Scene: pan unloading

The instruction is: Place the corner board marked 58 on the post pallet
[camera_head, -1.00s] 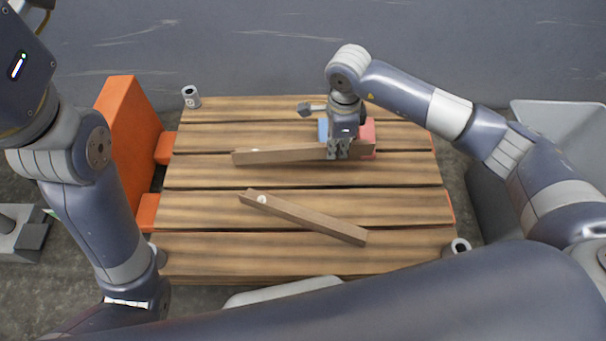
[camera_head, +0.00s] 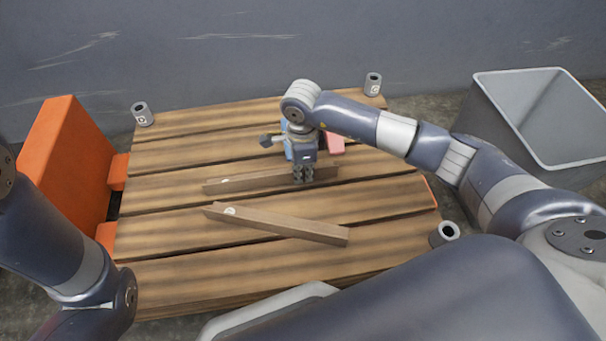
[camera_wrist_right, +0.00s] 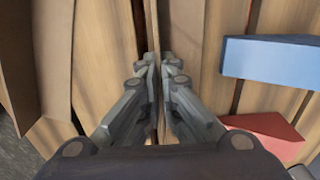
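Two brown wooden boards are on the slatted wooden pallet (camera_head: 170,215). The near board (camera_head: 280,224) lies slanted, with a small round pale mark at its left end; its number is too small to read. The far board (camera_head: 245,181) runs left to right beyond it. My right gripper (camera_head: 303,178) points down over the far board, right of its middle. In the right wrist view, its fingers (camera_wrist_right: 154,75) sit on both sides of that board's thin edge (camera_wrist_right: 152,65) and look shut on it. My left gripper is out of view; only its arm shows.
Hollow grey posts stand at the pallet's corners: back left (camera_head: 142,116), back right (camera_head: 373,84) and front right (camera_head: 444,234). A blue block (camera_wrist_right: 270,58) and a red block (camera_wrist_right: 268,132) lie beside the right gripper. An orange panel (camera_head: 65,165) is left, a grey bin (camera_head: 540,120) right.

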